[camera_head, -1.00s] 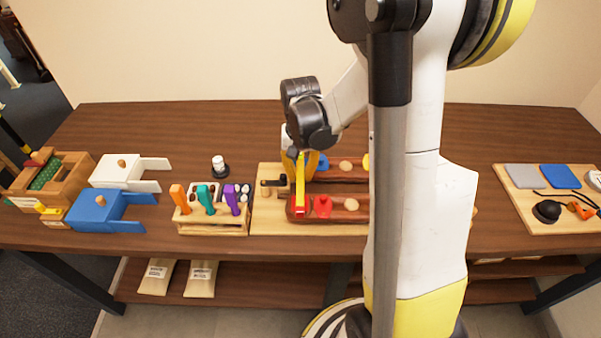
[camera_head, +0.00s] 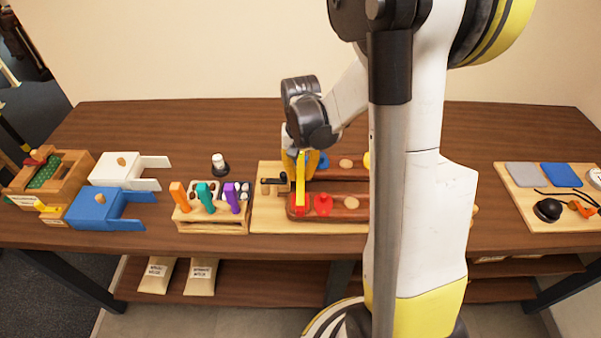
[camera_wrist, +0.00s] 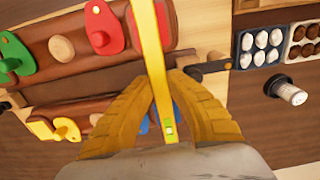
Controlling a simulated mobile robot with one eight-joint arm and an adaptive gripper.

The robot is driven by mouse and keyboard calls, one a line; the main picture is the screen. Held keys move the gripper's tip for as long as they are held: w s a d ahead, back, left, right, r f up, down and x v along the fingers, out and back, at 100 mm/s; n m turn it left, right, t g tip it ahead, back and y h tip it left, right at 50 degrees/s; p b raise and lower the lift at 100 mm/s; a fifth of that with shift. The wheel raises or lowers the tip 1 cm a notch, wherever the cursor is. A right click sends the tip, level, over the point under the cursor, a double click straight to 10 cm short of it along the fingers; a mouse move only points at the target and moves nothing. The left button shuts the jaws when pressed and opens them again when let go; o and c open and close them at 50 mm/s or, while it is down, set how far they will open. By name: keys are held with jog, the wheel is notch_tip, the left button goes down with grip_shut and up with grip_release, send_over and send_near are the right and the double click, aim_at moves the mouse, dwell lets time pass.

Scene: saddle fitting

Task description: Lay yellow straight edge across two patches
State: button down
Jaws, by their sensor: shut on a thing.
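The yellow straight edge (camera_head: 300,180) is in my gripper (camera_head: 301,157), above the left end of the wooden board. In the wrist view my gripper (camera_wrist: 162,92) has its two fingers shut on the straight edge (camera_wrist: 147,40), which runs away from the fingers over the saddle's brown bar. Two red patches lie at that end of the near brown bar: one (camera_wrist: 104,28) shows in full, the other (camera_wrist: 148,16) is partly covered by the straight edge. Whether the straight edge touches them I cannot tell. A blue patch lies partly hidden behind the fingers.
A tool rack (camera_head: 212,222) with orange, teal and purple handles stands just left of the board (camera_head: 264,220). Blue (camera_head: 97,207) and white (camera_head: 118,170) boxes stand further left. A small jar (camera_head: 219,164) stands behind the rack. Another board (camera_head: 513,206) lies at the right.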

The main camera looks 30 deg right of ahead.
jog(key=shift+f+b, duration=0.3)
jog(key=shift+f, duration=0.05)
jog(key=c, duration=1.4)
grip_release()
jog(key=shift+o, duration=0.2)
jog(key=shift+r, duration=0.1)
notch_tip(320, 180, up, 12)
jog(key=s+a+r+n+t+b, duration=0.1)
jog(key=s+a+r+n+t, duration=0.2)
jog(key=s+a+n+t, duration=0.3)
jog(key=s+a+t, duration=0.1)
jog(key=s+a, duration=0.3)
jog(key=a, duration=0.3)
jog(key=shift+s+a+n, duration=0.25)
jog(key=shift+s+n, duration=0.15)
